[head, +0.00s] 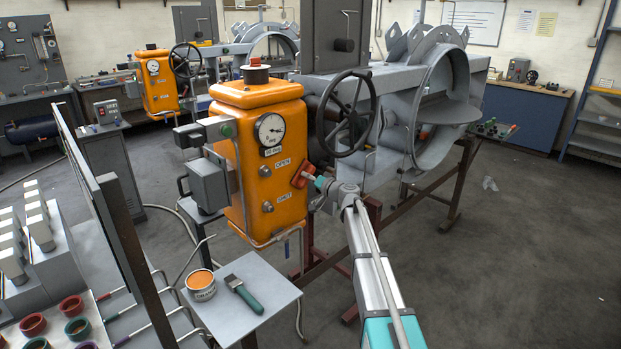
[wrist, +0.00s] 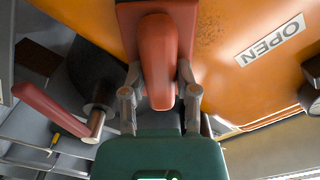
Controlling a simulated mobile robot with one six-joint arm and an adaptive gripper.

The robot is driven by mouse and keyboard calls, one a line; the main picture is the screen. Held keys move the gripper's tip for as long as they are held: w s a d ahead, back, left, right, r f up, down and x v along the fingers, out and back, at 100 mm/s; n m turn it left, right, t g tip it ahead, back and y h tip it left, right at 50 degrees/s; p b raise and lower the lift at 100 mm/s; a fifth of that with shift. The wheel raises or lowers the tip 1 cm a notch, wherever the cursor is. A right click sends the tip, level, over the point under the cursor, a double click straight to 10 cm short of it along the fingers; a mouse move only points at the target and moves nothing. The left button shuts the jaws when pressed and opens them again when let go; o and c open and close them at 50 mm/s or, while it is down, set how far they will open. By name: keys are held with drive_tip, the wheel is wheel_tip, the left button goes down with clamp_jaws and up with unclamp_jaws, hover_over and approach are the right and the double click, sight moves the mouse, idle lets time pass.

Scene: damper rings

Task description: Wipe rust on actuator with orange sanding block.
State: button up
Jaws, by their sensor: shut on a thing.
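The orange actuator (head: 238,185) stands in the middle of the head view, with a gauge and an OPEN label (head: 283,163) on its front. Its orange face also fills the upper wrist view (wrist: 225,45), with small dark rust-like specks (wrist: 207,38) near the top. My gripper (head: 312,181) is shut on the red-orange sanding block (head: 301,174) by its handle. In the wrist view the handle (wrist: 158,60) lies between the two fingers (wrist: 160,85). The block is at the right edge of the actuator's front; I cannot tell whether it touches. Its underside is hidden.
A black handwheel (head: 345,112) sits just above and right of my gripper. A red lever (wrist: 55,108) is at left in the wrist view. A small table (head: 262,283) holds an orange paint can (head: 201,284) and a green-handled brush (head: 244,295).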

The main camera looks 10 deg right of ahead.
sight(288, 179)
drive_tip(key=shift+s+a, duration=0.9)
drive_tip(key=shift+a, duration=0.15)
drive_tip(key=shift+s+a, duration=0.5)
drive_tip(key=shift+a, duration=0.35)
drive_tip(key=shift+s+a, duration=0.45)
drive_tip(key=shift+a, duration=0.35)
drive_tip(key=shift+d, duration=0.15)
drive_tip(key=shift+w+d+r, duration=0.1)
drive_tip(key=shift+w+d, duration=1.05)
drive_tip(key=shift+d, duration=0.25)
drive_tip(key=shift+w+d, duration=0.1)
drive_tip(key=shift+w, duration=0.05)
